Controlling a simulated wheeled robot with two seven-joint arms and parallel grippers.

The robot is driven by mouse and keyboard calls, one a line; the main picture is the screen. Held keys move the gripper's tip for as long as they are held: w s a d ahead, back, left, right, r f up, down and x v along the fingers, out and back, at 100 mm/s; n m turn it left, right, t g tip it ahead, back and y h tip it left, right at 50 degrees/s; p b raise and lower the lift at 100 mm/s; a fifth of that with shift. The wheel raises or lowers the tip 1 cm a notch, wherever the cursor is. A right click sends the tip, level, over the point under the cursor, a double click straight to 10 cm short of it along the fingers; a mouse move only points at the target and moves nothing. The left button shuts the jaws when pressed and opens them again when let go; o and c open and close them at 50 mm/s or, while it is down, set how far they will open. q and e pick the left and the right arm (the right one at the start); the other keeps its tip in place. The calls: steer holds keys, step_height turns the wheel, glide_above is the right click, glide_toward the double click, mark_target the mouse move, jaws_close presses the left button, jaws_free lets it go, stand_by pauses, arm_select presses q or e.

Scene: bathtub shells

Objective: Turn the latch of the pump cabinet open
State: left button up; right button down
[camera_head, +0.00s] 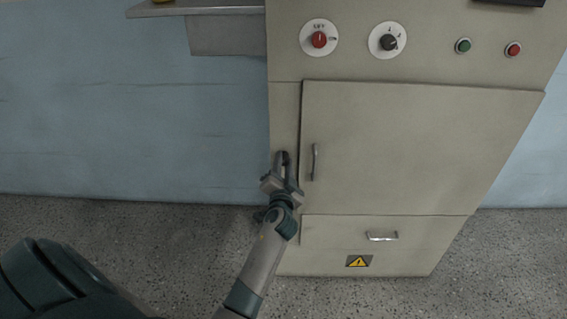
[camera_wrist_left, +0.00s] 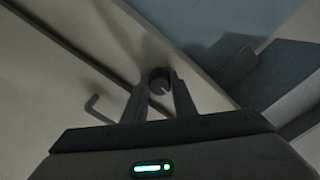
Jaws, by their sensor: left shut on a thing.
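The pump cabinet (camera_head: 450,66) is a beige box with a large shut door (camera_head: 410,150). The latch (camera_wrist_left: 159,78) shows in the left wrist view as a small dark rounded piece between my fingers. It sits on the narrow frame strip left of the door; in the head view my gripper mostly hides it. My left gripper (camera_head: 283,162) is at that strip, left of the door's handle, with its fingers shut on the latch. In the left wrist view both fingers stand on either side of it. How far the latch is turned cannot be told. My right gripper is not in view.
A vertical metal door handle (camera_head: 314,162) stands close right of my left gripper. A drawer (camera_head: 335,232) with a handle (camera_head: 382,237) is below the door. A red knob (camera_head: 319,40) and a black knob (camera_head: 388,42) sit above. A grey shelf (camera_head: 215,11) juts out at upper left.

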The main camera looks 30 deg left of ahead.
arm_select(q)
steer(key=shift+m, duration=0.9)
steer(key=m+p, duration=0.1)
steer(key=m, duration=0.2)
steer(key=shift+m, duration=1.2)
steer(key=shift+m+p, duration=0.4)
steer(key=shift+r+m, duration=0.1)
steer(key=shift+m, duration=0.3)
steer(key=m+p, duration=0.1)
steer(key=m, duration=0.1)
steer(key=shift+m, duration=0.4)
steer(key=m+p, duration=0.1)
steer(key=m, duration=0.2)
steer(key=shift+p, duration=0.3)
steer(key=shift+m, duration=0.6)
steer(key=shift+m+p, duration=0.45)
steer(key=shift+m, duration=0.35)
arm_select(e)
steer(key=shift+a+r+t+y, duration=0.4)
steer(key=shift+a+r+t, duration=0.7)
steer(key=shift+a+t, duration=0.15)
